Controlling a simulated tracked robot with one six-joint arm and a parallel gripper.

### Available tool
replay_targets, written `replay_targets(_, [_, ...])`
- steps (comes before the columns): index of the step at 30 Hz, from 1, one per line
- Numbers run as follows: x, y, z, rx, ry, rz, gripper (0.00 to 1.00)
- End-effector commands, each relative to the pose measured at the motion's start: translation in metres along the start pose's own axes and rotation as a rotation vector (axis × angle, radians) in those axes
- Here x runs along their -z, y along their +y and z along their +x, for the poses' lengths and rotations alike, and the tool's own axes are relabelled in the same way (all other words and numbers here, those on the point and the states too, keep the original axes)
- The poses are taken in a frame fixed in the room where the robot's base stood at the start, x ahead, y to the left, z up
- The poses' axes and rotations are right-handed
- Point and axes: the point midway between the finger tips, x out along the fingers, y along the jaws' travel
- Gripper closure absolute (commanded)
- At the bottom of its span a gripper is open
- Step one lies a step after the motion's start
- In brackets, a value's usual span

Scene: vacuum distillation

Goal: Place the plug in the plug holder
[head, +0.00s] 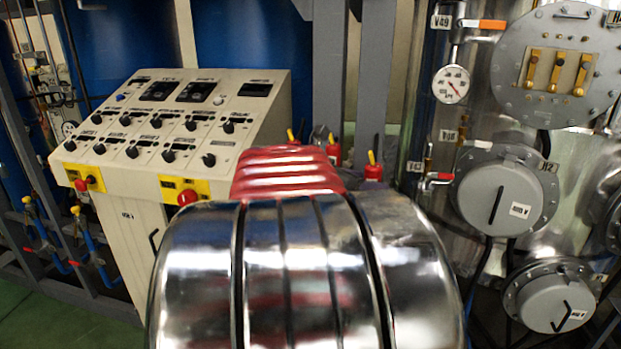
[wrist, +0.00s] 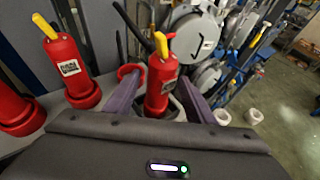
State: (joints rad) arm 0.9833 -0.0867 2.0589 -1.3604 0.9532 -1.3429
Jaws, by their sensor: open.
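The fingers are open, one on each side of the plug, with gaps showing. Two more red plugs with yellow handles, one upright (wrist: 72,72) and one cut off by the frame edge (wrist: 15,108), stand to the left.
A control panel (head: 165,120) with knobs stands at the left in the head view. A metal vessel with round grey hatches (head: 500,198) and a gauge (head: 451,84) stands at the right. In the wrist view, a red ring (wrist: 130,70) lies behind the left finger and white cylinders (wrist: 222,117) sit at the right.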

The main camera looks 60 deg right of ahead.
Motion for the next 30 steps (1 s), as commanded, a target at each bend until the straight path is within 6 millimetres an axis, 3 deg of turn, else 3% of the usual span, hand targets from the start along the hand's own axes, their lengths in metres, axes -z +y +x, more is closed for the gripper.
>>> replay_targets(6, [-0.003, 0.000, -0.002, -0.001, -0.001, 0.000, 0.50])
replay_targets(11, [-0.003, 0.001, -0.016, -0.004, -0.001, 0.000, 0.50])
replay_targets(30, [-0.002, 0.002, -0.105, -0.005, -0.001, 0.000, 0.50])
